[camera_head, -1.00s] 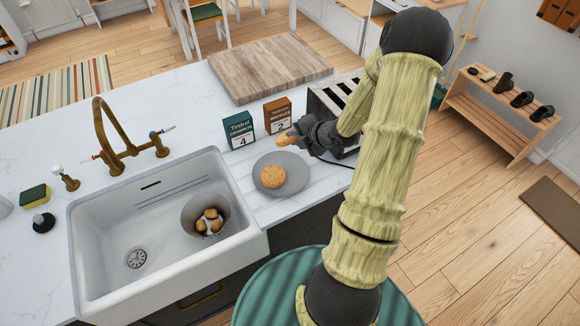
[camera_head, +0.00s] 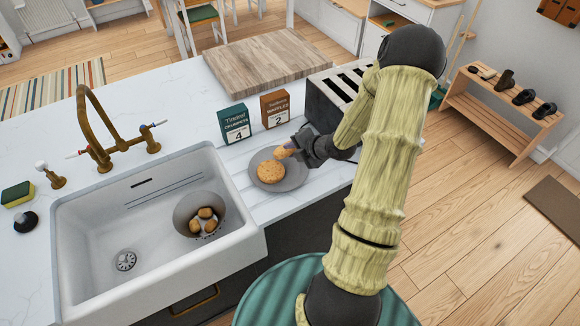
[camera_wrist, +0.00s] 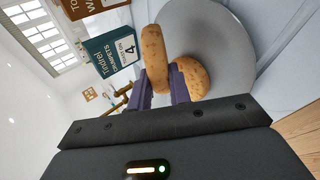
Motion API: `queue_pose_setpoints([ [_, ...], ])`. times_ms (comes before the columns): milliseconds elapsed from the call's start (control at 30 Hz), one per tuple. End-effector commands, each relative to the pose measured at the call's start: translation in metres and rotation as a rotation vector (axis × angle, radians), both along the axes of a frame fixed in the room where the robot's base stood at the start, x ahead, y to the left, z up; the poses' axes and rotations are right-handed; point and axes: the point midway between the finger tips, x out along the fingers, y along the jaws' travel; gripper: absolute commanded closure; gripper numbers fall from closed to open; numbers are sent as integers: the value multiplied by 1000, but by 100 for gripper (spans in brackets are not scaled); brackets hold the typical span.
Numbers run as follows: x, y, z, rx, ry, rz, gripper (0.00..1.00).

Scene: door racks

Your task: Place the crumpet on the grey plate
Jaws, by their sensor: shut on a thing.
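The grey plate (camera_head: 297,178) lies on the white worktop right of the sink, and it fills the upper right of the wrist view (camera_wrist: 228,45). One round brown crumpet (camera_head: 270,172) lies flat on the plate; the wrist view shows it beyond the fingers (camera_wrist: 194,78). My gripper (camera_head: 297,149) is shut on a second crumpet (camera_head: 284,152), seen nearly edge-on between the purple fingers in the wrist view (camera_wrist: 155,58). The held crumpet is over the plate's far side. I cannot tell whether it touches the plate or the other crumpet.
A green crumpet box (camera_head: 235,123) and a brown waffle box (camera_head: 275,109) stand behind the plate. A toaster (camera_head: 335,98) is beyond my gripper. The white sink (camera_head: 150,240) holds a round bowl (camera_head: 186,208) with several brown pieces. A wooden board (camera_head: 265,62) lies further back.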

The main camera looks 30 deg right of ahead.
Motion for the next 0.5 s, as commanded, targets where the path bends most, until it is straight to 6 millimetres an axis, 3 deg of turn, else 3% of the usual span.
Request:
queue_pose_setpoints([
  [400,-1,-3,-6,-1,0,-6,100],
  [433,-1,-3,-6,-1,0,-6,77],
  [500,-1,-3,-6,-1,0,-6,66],
])
